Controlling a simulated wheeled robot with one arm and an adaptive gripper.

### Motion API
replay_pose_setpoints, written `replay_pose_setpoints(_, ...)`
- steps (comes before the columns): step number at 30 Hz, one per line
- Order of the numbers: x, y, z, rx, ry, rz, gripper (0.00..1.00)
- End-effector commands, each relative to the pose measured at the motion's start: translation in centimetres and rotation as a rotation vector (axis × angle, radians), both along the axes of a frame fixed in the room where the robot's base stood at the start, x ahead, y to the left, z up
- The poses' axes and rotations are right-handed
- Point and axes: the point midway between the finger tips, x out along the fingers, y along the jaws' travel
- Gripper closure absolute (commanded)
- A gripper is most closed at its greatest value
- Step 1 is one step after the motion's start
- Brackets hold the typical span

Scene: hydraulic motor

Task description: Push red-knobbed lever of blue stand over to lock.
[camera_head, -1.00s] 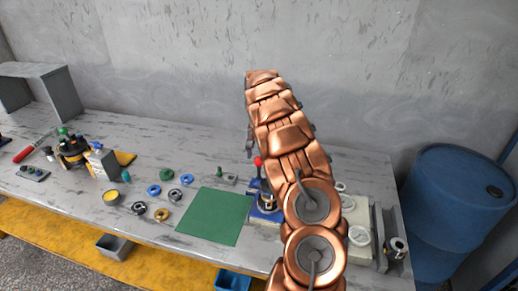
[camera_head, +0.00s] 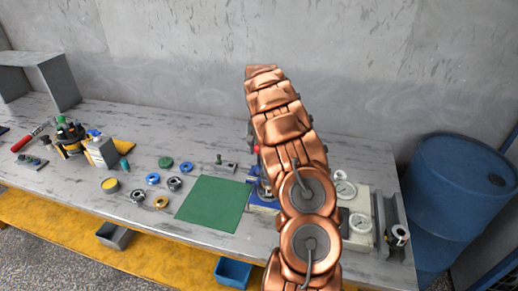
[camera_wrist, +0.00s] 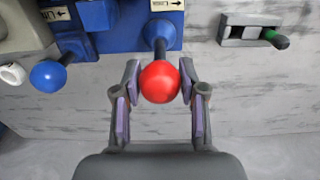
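The blue stand (camera_head: 260,203) is on the table beside the green mat, partly hidden behind my arm. Its red knob (camera_head: 257,149) shows just at the arm's left edge. In the wrist view, the red knob (camera_wrist: 160,82) is on a dark lever rising from the blue stand (camera_wrist: 120,38). My gripper (camera_wrist: 160,84) has its fingers apart, one on each side of the red knob, with narrow gaps visible. I cannot tell whether either finger touches it. A blue knob (camera_wrist: 48,76) is at the stand's left. In the head view, my fingers are hidden.
A green-handled fixture (camera_wrist: 250,34) is right of the stand in the wrist view. A gauge panel (camera_head: 352,200) is right of my arm. The green mat (camera_head: 213,203) is bare. Rings and several tools lie left of it. A blue barrel (camera_head: 458,200) stands beyond the table.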

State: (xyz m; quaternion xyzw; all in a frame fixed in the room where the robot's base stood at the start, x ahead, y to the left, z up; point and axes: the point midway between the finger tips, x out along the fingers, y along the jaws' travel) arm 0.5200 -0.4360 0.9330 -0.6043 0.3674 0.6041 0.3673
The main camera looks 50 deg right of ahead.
Motion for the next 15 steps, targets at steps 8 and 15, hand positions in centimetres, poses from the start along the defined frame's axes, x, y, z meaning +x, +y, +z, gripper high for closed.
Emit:
replay_pose_setpoints(8,0.09,0.07,-0.03,0.000,0.000,0.000,0.79)
replay_pose_setpoints(15,0.71,0.40,-0.13,0.002,-0.001,0.001,0.78)
